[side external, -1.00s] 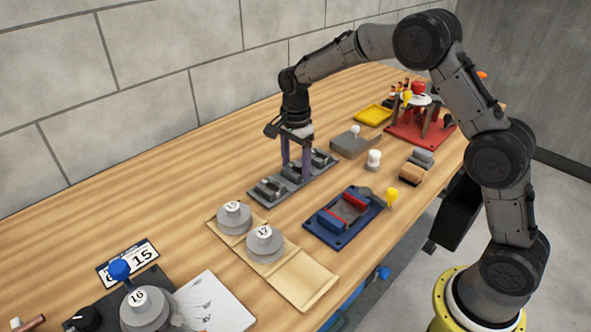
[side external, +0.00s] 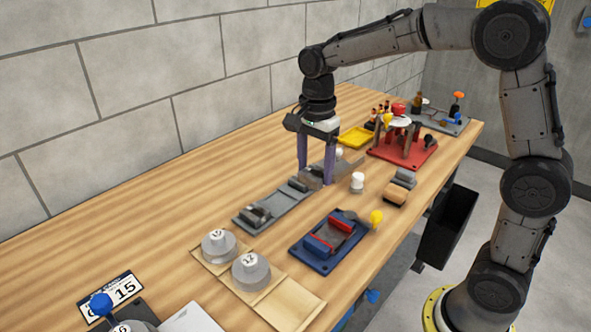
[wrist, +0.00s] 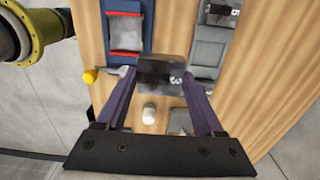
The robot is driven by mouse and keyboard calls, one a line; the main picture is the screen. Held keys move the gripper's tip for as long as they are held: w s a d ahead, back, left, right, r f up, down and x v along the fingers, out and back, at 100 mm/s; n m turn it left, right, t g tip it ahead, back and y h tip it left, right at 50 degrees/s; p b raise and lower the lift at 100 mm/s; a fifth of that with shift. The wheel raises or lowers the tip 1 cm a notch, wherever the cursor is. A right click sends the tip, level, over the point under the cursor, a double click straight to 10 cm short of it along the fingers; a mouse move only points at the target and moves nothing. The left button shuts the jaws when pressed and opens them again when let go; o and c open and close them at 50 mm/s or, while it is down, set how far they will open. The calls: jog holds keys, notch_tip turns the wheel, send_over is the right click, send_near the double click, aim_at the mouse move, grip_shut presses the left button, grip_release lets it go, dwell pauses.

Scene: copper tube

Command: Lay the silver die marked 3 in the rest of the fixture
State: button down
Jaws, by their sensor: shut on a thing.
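My gripper (side external: 317,172) is shut on a dark silver die (side external: 312,179), held up above the bench. In the wrist view the die (wrist: 158,72) sits between the purple fingers (wrist: 160,80), with a white mark like a 3 at its right end. The blue fixture (side external: 319,264) lies in front of the gripper, toward the near bench edge. It has red strips with a grey bed between them, and appears at the top left in the wrist view (wrist: 125,8). The grey die tray (side external: 278,207) lies left of the gripper, with a die (side external: 258,215) at its near end.
Two round weights, one of them here (side external: 250,270), stand on a wooden board. A yellow knob (side external: 376,217) rises beside the blue fixture. A white-capped peg (side external: 357,182) and a brown block (side external: 395,196) stand to the right. A red stand (side external: 403,150) is farther back.

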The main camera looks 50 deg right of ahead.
jog(key=s+a+f, duration=0.1)
jog(key=s+a, duration=0.2)
jog(key=s, duration=0.4)
jog(key=shift+f, duration=0.4)
send_over(329, 238)
jog(key=shift+d+f, duration=0.1)
jog(key=shift+f, duration=2.8)
jog(key=shift+w+f, duration=0.1)
jog(key=shift+f, duration=1.1)
grip_release()
notch_tip(329, 238, up, 14)
